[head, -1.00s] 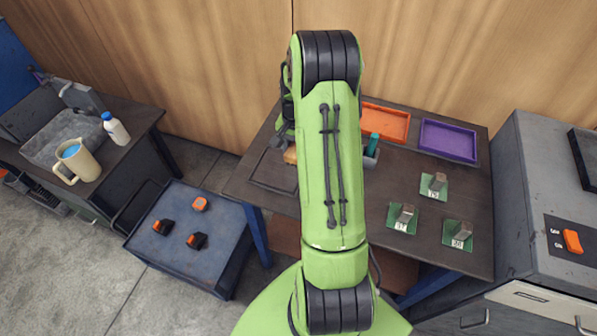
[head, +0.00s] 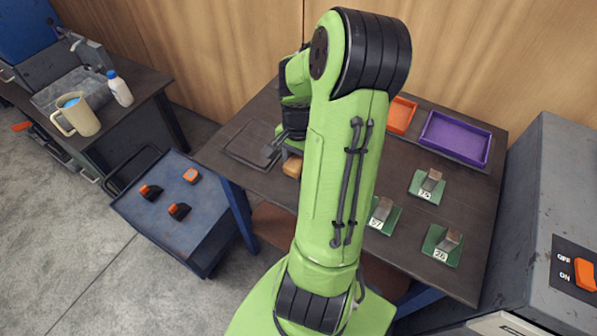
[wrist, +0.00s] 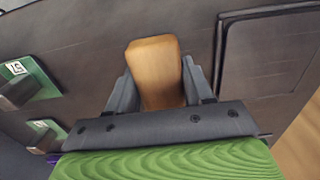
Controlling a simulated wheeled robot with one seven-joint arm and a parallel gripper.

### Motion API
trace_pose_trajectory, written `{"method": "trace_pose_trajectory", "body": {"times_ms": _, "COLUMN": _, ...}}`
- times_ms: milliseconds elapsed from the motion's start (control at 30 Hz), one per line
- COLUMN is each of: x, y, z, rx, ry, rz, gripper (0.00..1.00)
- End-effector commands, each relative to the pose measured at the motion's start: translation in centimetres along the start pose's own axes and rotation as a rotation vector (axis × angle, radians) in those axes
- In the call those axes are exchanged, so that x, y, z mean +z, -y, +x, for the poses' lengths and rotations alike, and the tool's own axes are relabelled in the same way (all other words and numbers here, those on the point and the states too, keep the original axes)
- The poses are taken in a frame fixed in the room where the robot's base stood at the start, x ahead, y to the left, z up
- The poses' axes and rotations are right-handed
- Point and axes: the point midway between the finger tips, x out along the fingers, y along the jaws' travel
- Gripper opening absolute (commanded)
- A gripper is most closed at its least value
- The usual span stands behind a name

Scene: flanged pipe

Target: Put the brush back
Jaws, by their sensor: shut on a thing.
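The brush shows as a tan wooden piece (wrist: 155,65) between the two fingers of my gripper (wrist: 160,88) in the wrist view. My gripper is shut on it. In the head view the wooden piece (head: 292,167) shows at the left edge of my green arm, over the dark workbench (head: 235,160). My gripper there is mostly hidden by the arm. Bristles are not visible. A flat dark rectangular outline (head: 252,144) lies on the bench left of the gripper; it also shows at the right in the wrist view (wrist: 270,50).
An orange tray (head: 403,114) and a purple tray (head: 455,155) stand at the bench's back right. Metal blocks on green numbered cards (head: 427,187) sit in front of them. A blue cart (head: 175,238) stands left; a grey cabinet with a switch (head: 560,180) stands right.

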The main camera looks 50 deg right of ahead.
Motion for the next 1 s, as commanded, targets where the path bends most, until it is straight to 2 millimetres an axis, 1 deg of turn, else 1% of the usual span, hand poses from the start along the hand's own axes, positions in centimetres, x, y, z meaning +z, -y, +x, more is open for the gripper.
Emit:
{"method": "trace_pose_trajectory", "body": {"times_ms": 100, "x": 0.1, "y": 0.0, "z": 2.2, "rx": 0.000, "ry": 0.004, "rz": 0.000, "gripper": 0.18}}
{"method": "trace_pose_trajectory", "body": {"times_ms": 200, "x": 0.1, "y": 0.0, "z": 3.6, "rx": -0.001, "ry": 0.002, "rz": -0.001, "gripper": 0.18}}
{"method": "trace_pose_trajectory", "body": {"times_ms": 400, "x": 0.0, "y": 0.0, "z": 3.4, "rx": -0.001, "ry": -0.001, "rz": -0.001, "gripper": 0.18}}
{"method": "trace_pose_trajectory", "body": {"times_ms": 533, "x": 0.0, "y": 0.0, "z": 3.9, "rx": -0.001, "ry": -0.001, "rz": -0.001, "gripper": 0.18}}
{"method": "trace_pose_trajectory", "body": {"times_ms": 567, "x": 0.0, "y": 0.0, "z": 3.8, "rx": 0.000, "ry": 0.000, "rz": -0.001, "gripper": 0.54}}
{"method": "trace_pose_trajectory", "body": {"times_ms": 700, "x": 0.0, "y": 0.0, "z": 3.8, "rx": -0.001, "ry": 0.000, "rz": -0.001, "gripper": 0.76}}
{"method": "trace_pose_trajectory", "body": {"times_ms": 1000, "x": 0.0, "y": 0.0, "z": 3.5, "rx": -0.001, "ry": 0.000, "rz": -0.001, "gripper": 0.77}}
